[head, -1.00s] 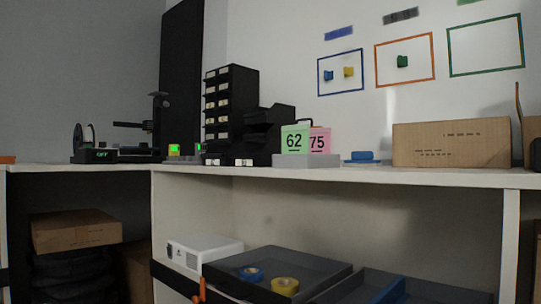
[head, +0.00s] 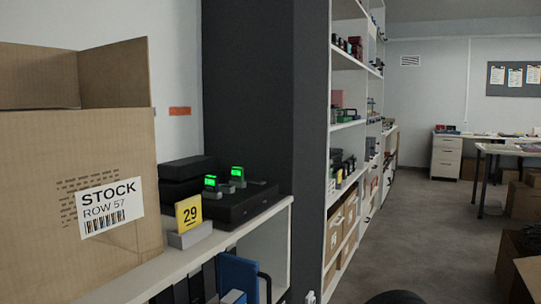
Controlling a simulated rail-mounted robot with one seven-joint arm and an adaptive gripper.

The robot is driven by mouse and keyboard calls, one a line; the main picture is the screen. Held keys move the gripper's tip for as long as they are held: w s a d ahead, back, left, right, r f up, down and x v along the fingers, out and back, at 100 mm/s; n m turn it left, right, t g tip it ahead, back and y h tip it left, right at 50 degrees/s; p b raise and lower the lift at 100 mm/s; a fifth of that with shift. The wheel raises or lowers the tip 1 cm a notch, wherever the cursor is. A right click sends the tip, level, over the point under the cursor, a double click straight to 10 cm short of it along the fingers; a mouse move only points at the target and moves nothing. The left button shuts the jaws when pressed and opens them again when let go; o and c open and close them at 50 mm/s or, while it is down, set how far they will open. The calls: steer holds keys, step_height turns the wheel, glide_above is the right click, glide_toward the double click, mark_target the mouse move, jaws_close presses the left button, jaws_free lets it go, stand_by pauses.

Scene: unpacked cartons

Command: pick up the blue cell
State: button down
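I cannot make out a blue cell for certain in the head view. A blue flat upright object (head: 238,277) shows below the shelf top, partly cut by the lower edge. Two small modules with lit green displays, one on the left (head: 211,182) and one on the right (head: 237,175), stand at a black device (head: 240,205) on the shelf. My gripper is not in view.
An open carton labelled STOCK ROW 57 (head: 80,185) fills the left of the shelf (head: 175,268). A yellow 29 card (head: 188,213) stands beside it. A dark pillar (head: 260,100) and tall white shelving (head: 345,90) follow.

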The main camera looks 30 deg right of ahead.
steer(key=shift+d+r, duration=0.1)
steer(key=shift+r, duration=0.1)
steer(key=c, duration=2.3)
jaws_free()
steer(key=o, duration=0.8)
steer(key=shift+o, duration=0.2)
